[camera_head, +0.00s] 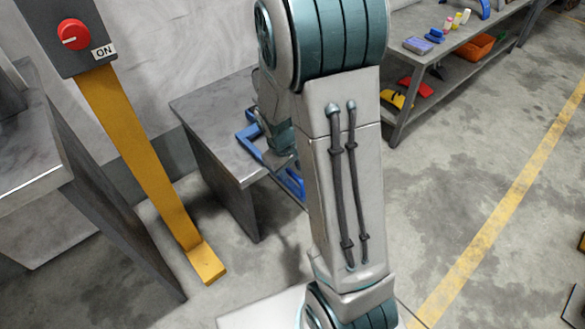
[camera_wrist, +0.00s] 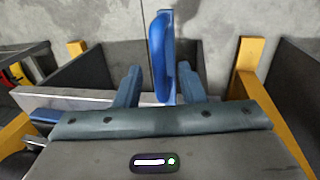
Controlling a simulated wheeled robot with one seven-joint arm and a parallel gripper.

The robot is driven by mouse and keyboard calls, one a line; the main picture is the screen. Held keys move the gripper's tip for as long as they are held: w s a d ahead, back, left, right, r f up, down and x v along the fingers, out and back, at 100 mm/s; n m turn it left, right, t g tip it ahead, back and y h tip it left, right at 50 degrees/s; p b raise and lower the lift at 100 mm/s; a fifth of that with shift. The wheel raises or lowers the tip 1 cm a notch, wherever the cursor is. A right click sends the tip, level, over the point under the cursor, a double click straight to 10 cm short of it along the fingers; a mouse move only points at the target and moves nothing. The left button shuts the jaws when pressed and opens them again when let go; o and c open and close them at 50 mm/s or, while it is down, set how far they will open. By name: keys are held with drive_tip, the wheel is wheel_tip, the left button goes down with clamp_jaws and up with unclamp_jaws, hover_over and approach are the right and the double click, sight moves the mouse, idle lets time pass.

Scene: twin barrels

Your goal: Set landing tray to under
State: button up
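A blue upright piece (camera_wrist: 160,55) with a rounded face stands between the two fingers of my gripper (camera_wrist: 160,82) in the wrist view. A gap shows between it and the left finger; the right finger is very close to it, and I cannot tell if they touch. In the head view a blue frame (camera_head: 249,141) shows at the edge of a grey table, beside my gripper (camera_head: 284,165), which my arm partly covers. I cannot tell whether these blue parts belong to the landing tray. No barrels are clearly recognisable.
A yellow post (camera_head: 140,160) carries a grey box with a red knob (camera_head: 73,34) and an "ON" label. The grey table (camera_head: 205,115) stands by the wall. A shelf bench (camera_head: 465,35) with small items and an orange bin (camera_head: 475,46) is at upper right.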

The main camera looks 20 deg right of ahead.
wheel_tip(320, 180, up, 13)
drive_tip(key=a+p, duration=0.2)
drive_tip(key=p, duration=0.2)
drive_tip(key=shift+s+a+r, duration=0.15)
drive_tip(key=shift+s+a, duration=0.05)
drive_tip(key=shift+s, duration=0.25)
